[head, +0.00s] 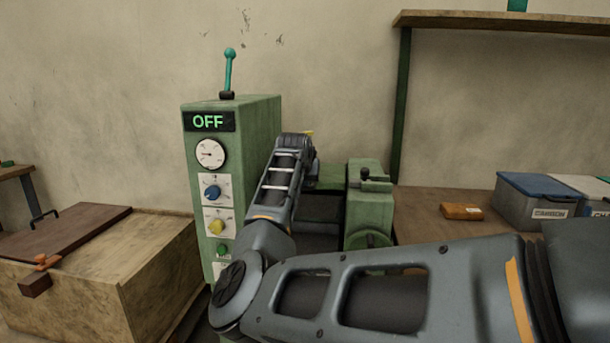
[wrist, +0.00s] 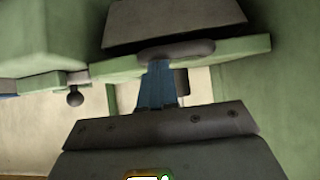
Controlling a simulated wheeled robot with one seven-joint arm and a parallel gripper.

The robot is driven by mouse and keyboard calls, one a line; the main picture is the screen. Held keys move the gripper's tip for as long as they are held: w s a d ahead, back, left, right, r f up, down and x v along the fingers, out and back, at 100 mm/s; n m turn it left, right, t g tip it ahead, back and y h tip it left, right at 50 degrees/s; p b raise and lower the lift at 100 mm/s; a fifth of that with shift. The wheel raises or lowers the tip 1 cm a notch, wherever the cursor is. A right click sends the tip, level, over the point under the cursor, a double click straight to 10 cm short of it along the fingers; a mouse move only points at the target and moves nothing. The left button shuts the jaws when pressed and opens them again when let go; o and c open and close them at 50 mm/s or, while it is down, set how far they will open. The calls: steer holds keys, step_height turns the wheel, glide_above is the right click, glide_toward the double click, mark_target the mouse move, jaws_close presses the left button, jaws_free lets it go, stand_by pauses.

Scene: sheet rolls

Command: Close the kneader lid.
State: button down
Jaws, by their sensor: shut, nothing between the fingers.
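The green kneader has a tall control cabinet (head: 235,150) with a lit OFF sign at the left and a lower green block (head: 370,205) at the right. Between them, partly behind my arm, shows a dark trough area (head: 320,210) with a green edge behind it. I cannot clearly tell the lid or its angle in the head view. In the wrist view my gripper (wrist: 160,72) is shut, its bluish fingers together, with tips at a dark rounded bar (wrist: 177,50) on a green edge. A grey panel (wrist: 170,20) lies beyond. I cannot tell whether the tips touch the bar.
A teal-knobbed lever (head: 229,70) stands on the cabinet. A wooden chest (head: 150,260) with a brown lid stands at the left. On the right bench are an orange packet (head: 461,211) and a blue-lidded bin (head: 535,200). A shelf (head: 500,20) hangs above. My arm crosses the front.

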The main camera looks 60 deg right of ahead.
steer(key=shift+t+h, duration=0.3)
steer(key=shift+h, duration=0.4)
steer(key=f+b, duration=0.1)
steer(key=f, duration=0.1)
steer(key=a+f+b, duration=0.1)
steer(key=f, duration=0.1)
steer(key=shift+s+f, duration=0.1)
steer(key=shift+s, duration=0.05)
steer(key=shift+f, duration=0.1)
steer(key=s+a+r+p, duration=0.2)
steer(key=s+a+r, duration=0.1)
steer(key=a+r, duration=0.5)
step_height(320, 180, up, 2)
steer(key=shift+s+a+r+p, duration=0.15)
steer(key=shift+s+p, duration=0.05)
steer(key=shift+p, duration=0.15)
